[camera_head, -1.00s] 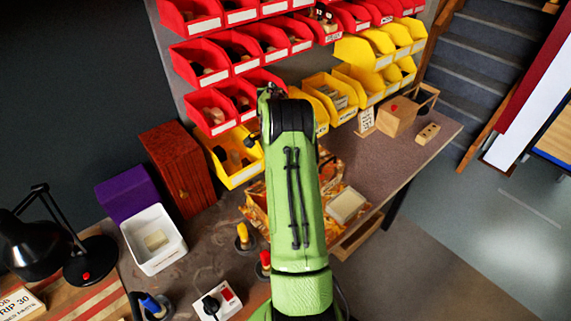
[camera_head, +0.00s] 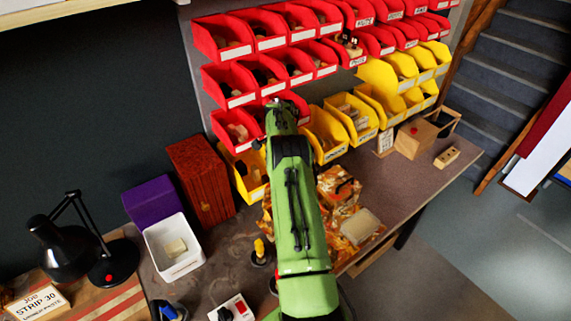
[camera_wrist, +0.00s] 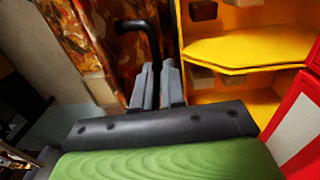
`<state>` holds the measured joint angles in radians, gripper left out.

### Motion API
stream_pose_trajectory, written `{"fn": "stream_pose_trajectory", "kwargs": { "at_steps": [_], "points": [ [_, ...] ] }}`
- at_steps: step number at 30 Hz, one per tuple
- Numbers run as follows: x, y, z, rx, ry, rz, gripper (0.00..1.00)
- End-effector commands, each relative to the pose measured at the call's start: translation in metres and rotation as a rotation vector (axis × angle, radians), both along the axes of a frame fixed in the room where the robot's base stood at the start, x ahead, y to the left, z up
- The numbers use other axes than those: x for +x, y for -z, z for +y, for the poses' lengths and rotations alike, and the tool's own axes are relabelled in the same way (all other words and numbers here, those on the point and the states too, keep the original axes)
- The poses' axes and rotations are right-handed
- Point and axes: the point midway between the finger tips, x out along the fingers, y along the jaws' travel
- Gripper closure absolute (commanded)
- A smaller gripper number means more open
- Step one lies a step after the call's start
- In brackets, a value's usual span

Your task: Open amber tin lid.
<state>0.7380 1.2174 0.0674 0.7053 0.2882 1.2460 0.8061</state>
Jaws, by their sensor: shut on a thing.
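The amber tin (camera_head: 338,184), mottled orange and brown, stands on the bench right of my arm, which hides part of it. In the wrist view its mottled face (camera_wrist: 88,35) fills the upper left. A bent black handle (camera_wrist: 135,24) stands out in front of that face. My gripper (camera_wrist: 157,75) is shut with its grey fingertips on the lower end of this handle. In the head view my arm hides the gripper. I cannot tell from these frames how far the lid is open.
Yellow bins (camera_head: 325,135) and red bins (camera_head: 285,62) rack up behind the bench. A yellow bin (camera_wrist: 245,45) is close right of my fingers. A dark red box (camera_head: 203,180), a white tub (camera_head: 158,232) and a black lamp (camera_head: 58,245) stand to the left. Bench at right is partly clear.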

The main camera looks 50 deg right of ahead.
Motion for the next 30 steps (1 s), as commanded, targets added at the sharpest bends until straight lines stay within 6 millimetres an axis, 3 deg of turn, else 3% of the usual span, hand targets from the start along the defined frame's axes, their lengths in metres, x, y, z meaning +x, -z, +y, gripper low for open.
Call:
{"fn": "stream_pose_trajectory", "kwargs": {
  "at_steps": [1,10,11,15,26,30],
  "points": [
    [-0.003,0.011,0.004,0.017,-0.002,0.018,1.0],
    [-0.003,0.011,0.004,0.017,-0.001,0.018,1.0],
    [-0.003,0.011,0.004,0.017,-0.001,0.018,0.85],
    [-0.003,0.009,0.003,0.014,0.0,0.014,0.64],
    [-0.002,0.003,0.002,0.008,0.0,0.009,0.64],
    [0.0,-0.023,0.001,0.004,0.0,0.006,0.64]
  ]
}}
